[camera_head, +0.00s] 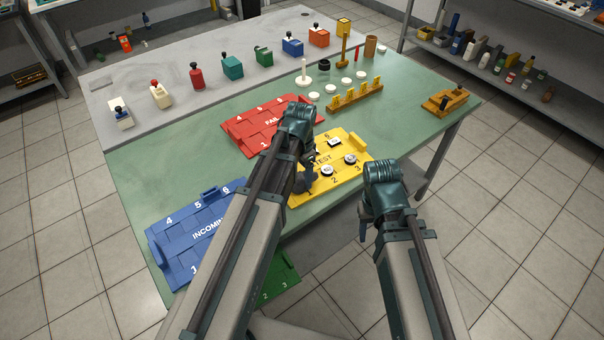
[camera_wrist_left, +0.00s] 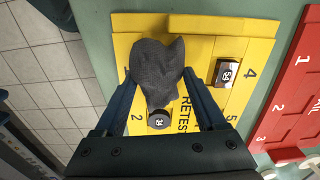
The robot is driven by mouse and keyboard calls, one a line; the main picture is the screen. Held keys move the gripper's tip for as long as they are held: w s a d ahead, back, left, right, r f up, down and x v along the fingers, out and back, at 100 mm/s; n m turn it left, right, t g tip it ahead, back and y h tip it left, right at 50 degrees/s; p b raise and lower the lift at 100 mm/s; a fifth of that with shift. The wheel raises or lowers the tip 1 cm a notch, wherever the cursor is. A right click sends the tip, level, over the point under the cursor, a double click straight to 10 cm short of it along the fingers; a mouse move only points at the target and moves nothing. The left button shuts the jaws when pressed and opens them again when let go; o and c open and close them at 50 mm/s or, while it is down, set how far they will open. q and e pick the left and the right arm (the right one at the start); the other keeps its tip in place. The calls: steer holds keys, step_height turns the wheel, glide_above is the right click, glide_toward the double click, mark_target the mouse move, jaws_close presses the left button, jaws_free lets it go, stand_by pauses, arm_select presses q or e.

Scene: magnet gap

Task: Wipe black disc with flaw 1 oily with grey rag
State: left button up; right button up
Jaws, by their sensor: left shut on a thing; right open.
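The dark grey rag (camera_wrist_left: 157,68) hangs crumpled in my left gripper (camera_wrist_left: 157,92), which is shut on it. In the head view the gripper (camera_head: 306,182) is low over the left end of the yellow RETEST tray (camera_head: 302,199). In the left wrist view a dark round disc with a white label (camera_wrist_left: 158,121) lies by number 2, just beside the rag's lower end. I cannot tell if they touch. The rag hides the tray part above it. A dark piece with a white label (camera_wrist_left: 228,73) lies by number 4. My right gripper (camera_head: 366,228) is open and empty, beyond the table's front edge.
More labelled pieces lie on the yellow tray, at number 3 (camera_head: 350,158) and behind it (camera_head: 334,142). A red FAIL tray (camera_head: 238,128) lies behind, a blue INCOMING tray (camera_head: 172,256) and green tray (camera_head: 285,268) to the left. A yellow rack (camera_head: 355,97) stands further back.

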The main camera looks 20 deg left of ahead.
arm_select(q)
steer(key=shift+s+a, duration=0.35)
steer(key=shift+s, duration=0.1)
steer(key=shift+w+d, duration=0.1)
steer(key=shift+w, duration=0.05)
steer(key=shift+w+d, duration=0.8)
steer(key=shift+w, duration=0.25)
steer(key=shift+s, duration=0.1)
steer(key=shift+s+a, duration=0.85)
steer(key=shift+s, duration=0.2)
steer(key=shift+w, duration=0.15)
steer(key=shift+w+d, duration=0.85)
steer(key=shift+w, duration=0.15)
